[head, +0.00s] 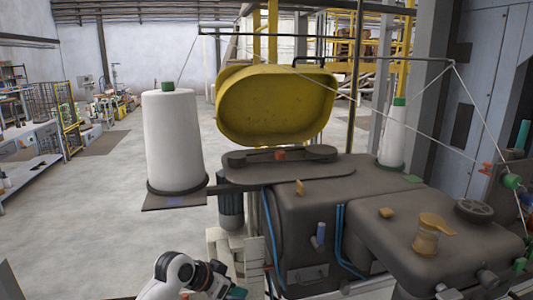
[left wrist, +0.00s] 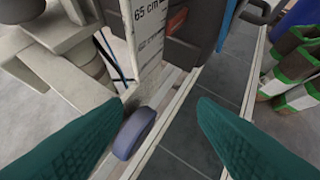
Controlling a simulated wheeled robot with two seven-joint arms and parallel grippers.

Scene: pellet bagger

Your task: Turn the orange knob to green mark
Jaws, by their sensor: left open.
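Several orange parts show on the dark machine in the head view, and I cannot tell which is the task's knob. A small orange-red one (head: 281,155) sits on the top plate, a tan-orange tab (head: 300,188) is on the body, and an orange-yellow lever-like piece (head: 433,222) stands at the right. A red-orange block (left wrist: 177,20) shows in the left wrist view. I cannot make out a green mark beside any of them. My left gripper (head: 228,293) is low at the bottom of the head view, in front of the machine. Its teal fingers are open and empty in the left wrist view (left wrist: 166,100).
Green-and-white striped objects (left wrist: 293,75) stand at right. A white thread cone (head: 173,135) and yellow hopper (head: 276,105) rise above the machine. Open floor lies left.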

